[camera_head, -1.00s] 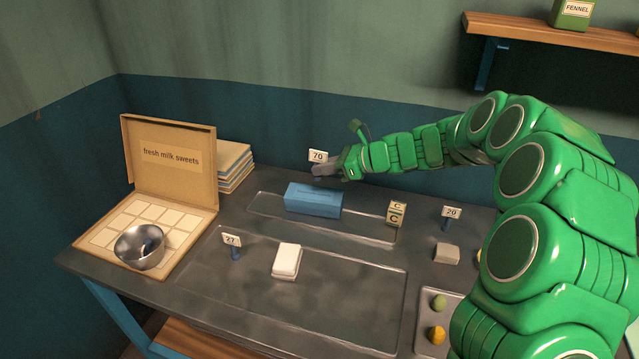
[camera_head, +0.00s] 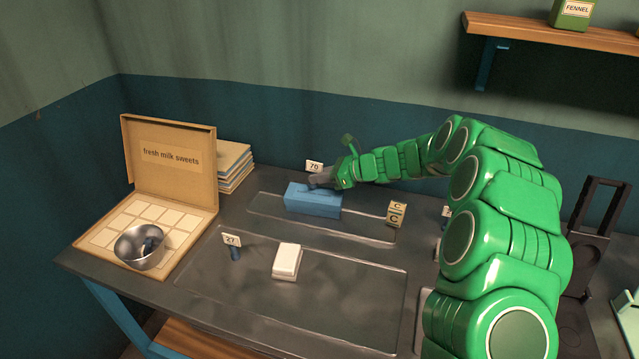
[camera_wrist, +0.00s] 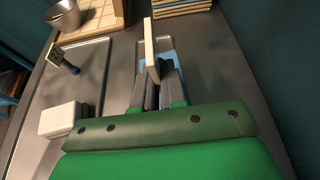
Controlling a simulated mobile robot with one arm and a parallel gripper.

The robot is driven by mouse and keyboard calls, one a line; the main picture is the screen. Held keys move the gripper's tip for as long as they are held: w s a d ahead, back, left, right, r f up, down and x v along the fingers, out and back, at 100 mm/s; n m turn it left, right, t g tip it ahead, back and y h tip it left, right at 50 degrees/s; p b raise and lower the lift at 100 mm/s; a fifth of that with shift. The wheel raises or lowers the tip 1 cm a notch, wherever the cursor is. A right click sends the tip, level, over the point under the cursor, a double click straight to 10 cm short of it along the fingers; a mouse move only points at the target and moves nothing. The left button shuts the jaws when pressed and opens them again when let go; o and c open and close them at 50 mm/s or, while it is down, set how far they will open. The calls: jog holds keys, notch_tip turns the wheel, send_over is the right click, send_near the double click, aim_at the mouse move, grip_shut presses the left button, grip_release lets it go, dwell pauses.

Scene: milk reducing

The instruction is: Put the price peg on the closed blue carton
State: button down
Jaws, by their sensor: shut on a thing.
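The price peg (camera_head: 314,166) has a white tag reading 70, seen above my gripper. My gripper (camera_head: 318,182) is shut on it. In the wrist view, the peg's pale tag (camera_wrist: 151,45) stands up between the fingers (camera_wrist: 158,82). The closed blue carton (camera_head: 312,201) lies on the tray at the back of the counter. My fingers and the peg are at the carton's back edge, over or just behind its top. The head view does not tell whether the peg touches the carton. In the wrist view, my fingers hide most of the carton (camera_wrist: 167,57).
A second peg tagged 27 (camera_head: 233,246) stands at the front tray's left. A white block (camera_head: 287,261) lies on that tray. A lettered cube (camera_head: 396,214) is right of the carton. An open sweets box (camera_head: 170,160) and a steel bowl (camera_head: 140,247) stand left.

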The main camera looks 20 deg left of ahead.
notch_tip(320, 180, down, 2)
jog(key=shift+f, duration=0.15)
jog(key=c, duration=1.2)
grip_release()
jog(key=v, duration=1.2)
jog(key=shift+s, duration=0.1)
